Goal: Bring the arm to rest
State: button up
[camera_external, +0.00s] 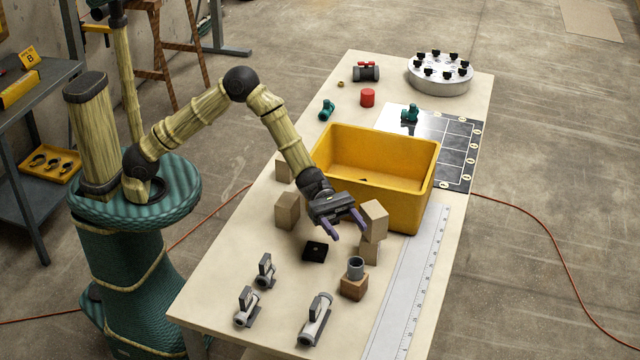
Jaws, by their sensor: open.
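My arm reaches from its base at the left over the table (225,288). My gripper (348,230) hangs over the near half of the table, in front of the yellow bin (408,205). Its purple fingers are spread apart, with nothing seen between them. A wooden block (374,221) is close beside the right finger; I cannot tell whether they touch. A small black square piece (315,252) lies on the table below and left of the fingers.
Another wooden block (287,211) stands left of the gripper. A grey pipe piece (356,266) sits on a brown block (354,288). Several grey valves, one here (316,320), lie at the near end. A long ruler (412,285) lies along the right edge. A round silver holder (440,82) stands at the far end.

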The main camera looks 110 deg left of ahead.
jog(key=s+d+f+m+g, duration=0.3)
jog(key=s+d+m+g, duration=0.5)
jog(key=s+d, duration=0.25)
jog(key=s+f+m+g+y, duration=0.4)
jog(key=s+m, duration=0.5)
jog(key=s, duration=0.4)
jog(key=s+a+r+m+t+y, duration=0.1)
jog(key=s+a+m+y, duration=0.4)
jog(key=a, duration=0.4)
jog(key=s+a+m+t+y, duration=0.1)
jog(key=s+a+m+y, duration=0.35)
jog(key=s+a, duration=0.3)
notch_tip(320, 180, up, 14)
jog(key=a+p, duration=0.1)
jog(key=p, duration=1.2)
jog(key=shift+w+h, duration=0.35)
jog(key=shift+f+m, duration=0.2)
jog(key=shift+m, duration=0.05)
